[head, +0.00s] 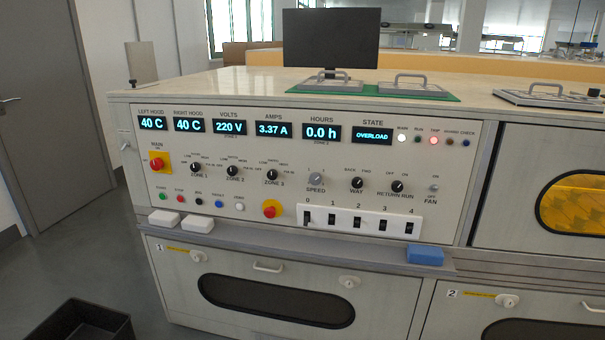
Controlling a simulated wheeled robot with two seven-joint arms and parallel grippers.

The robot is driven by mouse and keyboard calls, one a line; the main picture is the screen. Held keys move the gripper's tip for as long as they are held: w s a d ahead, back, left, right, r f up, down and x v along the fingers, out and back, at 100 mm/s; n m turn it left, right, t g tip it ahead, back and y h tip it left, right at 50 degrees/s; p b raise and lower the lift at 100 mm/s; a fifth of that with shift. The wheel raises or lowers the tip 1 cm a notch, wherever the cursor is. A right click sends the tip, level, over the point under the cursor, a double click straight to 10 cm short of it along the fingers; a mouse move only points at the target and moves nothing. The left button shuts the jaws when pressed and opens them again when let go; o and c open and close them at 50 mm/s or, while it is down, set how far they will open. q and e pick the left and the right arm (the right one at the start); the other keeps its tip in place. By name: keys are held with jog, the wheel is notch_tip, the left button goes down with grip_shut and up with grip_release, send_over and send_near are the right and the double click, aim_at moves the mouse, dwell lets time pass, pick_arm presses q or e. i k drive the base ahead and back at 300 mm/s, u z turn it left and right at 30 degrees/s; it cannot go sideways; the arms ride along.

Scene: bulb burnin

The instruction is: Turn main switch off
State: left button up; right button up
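The main switch (156,163) is a red knob on a yellow plate at the left end of the control panel, under the label MAIN. Its exact setting is too small to read. The state display (371,136) reads OVERLOAD. Other displays read 40 C, 40 C, 220 V, 3.37 A and 0.0 h. In the lamp row, the white lamp (402,139) and the red trip lamp (434,141) look lit. Neither of my grippers shows in the head view.
White blocks (164,218) and a blue block (425,254) lie on the ledge. A black bin (82,322) stands on the floor at lower left. A monitor (330,40) stands on top. Space before the panel is clear.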

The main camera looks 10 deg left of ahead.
aim_at(156, 164)
jog(key=u, duration=1)
jog(key=k, duration=0.35)
jog(key=u, duration=1.3)
jog(key=i, duration=0.9)
jog(key=u, duration=0.1)
